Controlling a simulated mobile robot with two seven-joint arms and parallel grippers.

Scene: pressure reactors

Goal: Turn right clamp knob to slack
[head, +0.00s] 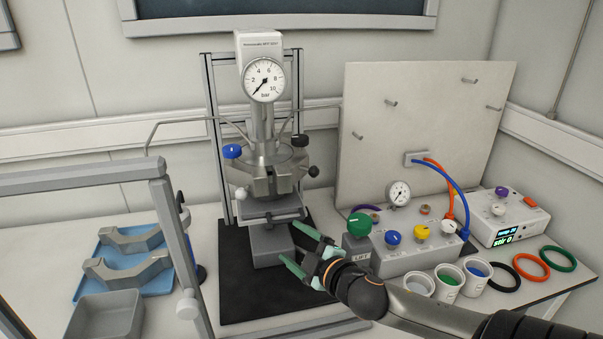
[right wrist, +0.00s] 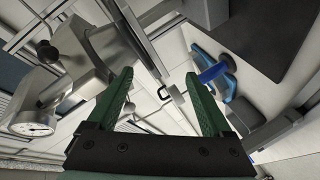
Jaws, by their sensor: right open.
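The steel reactor (head: 272,178) stands on a frame over a black mat, with a pressure gauge (head: 264,80) on top. My right gripper (head: 290,244) is open and empty, below the right knob and in front of the reactor's lower block, apart from the knob. The right wrist view shows its green fingers (right wrist: 160,75) spread with nothing between them. My left gripper is not in view.
The control box with a green knob (head: 359,224) stands close to the right of my gripper. Cups, coloured rings and a white stirrer unit (head: 506,217) lie farther right. A blue tray (head: 160,281) with grey clamp halves is at the left. A grey rail frame (head: 80,180) crosses the left side.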

